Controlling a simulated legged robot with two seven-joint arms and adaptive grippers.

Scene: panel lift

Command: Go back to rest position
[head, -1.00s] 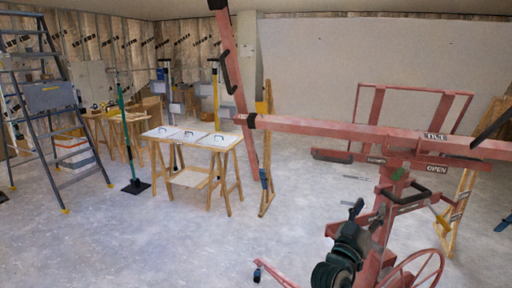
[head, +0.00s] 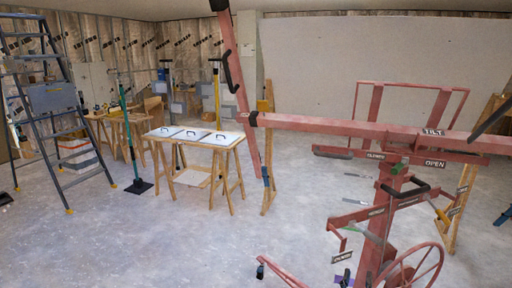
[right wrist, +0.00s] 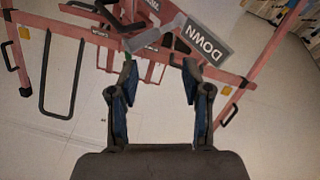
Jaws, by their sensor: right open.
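My right gripper (right wrist: 159,78) is open and empty in the right wrist view, its blue-padded fingers spread apart. Beyond them are a grey lever labelled DOWN (right wrist: 207,44) and the red frame of the panel lift, apart from the fingers as far as I can tell. In the head view the red panel lift (head: 345,128) stands at the right, with TILT and OPEN labels, black handles and a spoked wheel (head: 412,272). The right gripper barely shows there, at most a small dark and purple piece at the bottom edge. My left gripper is out of view.
A wooden trestle table (head: 195,137) with white panels stands left of the lift. A grey stepladder (head: 52,98) is at the far left, and a green prop (head: 128,135) stands between. The grey floor (head: 215,250) in front is clear.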

